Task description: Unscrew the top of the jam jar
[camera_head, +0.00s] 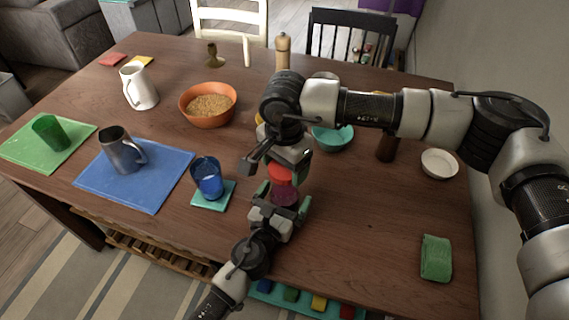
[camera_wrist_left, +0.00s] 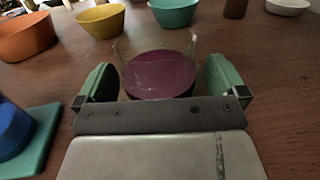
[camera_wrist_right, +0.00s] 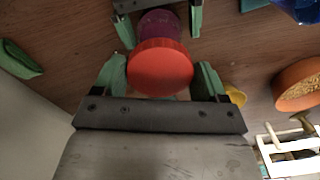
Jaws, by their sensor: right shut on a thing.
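The jam jar (camera_head: 286,196) is clear glass with dark purple jam; it also shows in the left wrist view (camera_wrist_left: 160,75) with no lid across its top. My left gripper (camera_head: 284,200) has one finger on each side of the jar. Any gap there is too small to judge grip. The round red lid (camera_head: 280,175) is above the jar, between the fingers of my right gripper (camera_head: 281,172), which is shut on it. In the right wrist view the lid (camera_wrist_right: 160,68) partly covers the jar (camera_wrist_right: 158,22) and looks apart from it.
A blue cup (camera_head: 207,178) on a teal coaster stands just left of the grippers. An orange bowl (camera_head: 208,104) and a teal bowl (camera_head: 333,138) stand farther back. A green folded cloth (camera_head: 436,258) lies at the right.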

